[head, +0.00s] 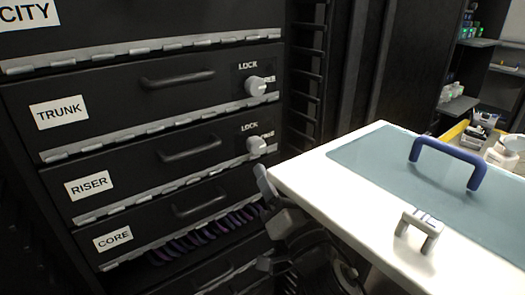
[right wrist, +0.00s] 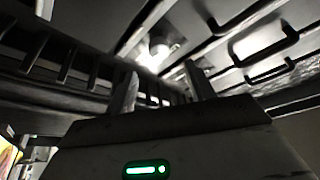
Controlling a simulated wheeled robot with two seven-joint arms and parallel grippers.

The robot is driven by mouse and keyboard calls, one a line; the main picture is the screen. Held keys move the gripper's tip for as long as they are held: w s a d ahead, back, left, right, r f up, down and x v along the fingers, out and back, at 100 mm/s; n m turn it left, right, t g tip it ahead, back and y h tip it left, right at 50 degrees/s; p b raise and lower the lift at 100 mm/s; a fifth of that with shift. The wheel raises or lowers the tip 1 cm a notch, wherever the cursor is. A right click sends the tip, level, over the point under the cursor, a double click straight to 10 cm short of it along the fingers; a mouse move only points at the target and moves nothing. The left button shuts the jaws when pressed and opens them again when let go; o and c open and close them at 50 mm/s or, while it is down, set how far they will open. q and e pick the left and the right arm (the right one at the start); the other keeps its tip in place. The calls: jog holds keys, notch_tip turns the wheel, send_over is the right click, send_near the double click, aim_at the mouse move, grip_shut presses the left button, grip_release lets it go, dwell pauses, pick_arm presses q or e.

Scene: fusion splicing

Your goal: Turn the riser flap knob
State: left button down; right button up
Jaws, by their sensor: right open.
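The riser flap (head: 130,183) is a black, closed panel labelled RISER in the head view. Its pale knob (head: 257,146) sits at its right end under a LOCK mark. My right gripper (head: 264,222) is below that knob, apart from it, beside the cabinet and the white table corner. In the right wrist view my right gripper (right wrist: 160,74) is open and empty. A bright knob (right wrist: 158,48) shows beyond the gap between its fingers; I cannot tell which flap it belongs to. My left gripper is not in view.
The trunk flap above has a similar knob (head: 257,86); the core flap (head: 150,228) is below. A white table (head: 300,172) with a teal mat, blue handle (head: 450,160) and small pale bracket (head: 420,228) stands close on the right. A slotted rack (head: 305,75) borders the flaps.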

aim_at(259, 148)
jog(key=x, duration=0.7)
jog(key=shift+f, duration=0.1)
jog(key=c, duration=1)
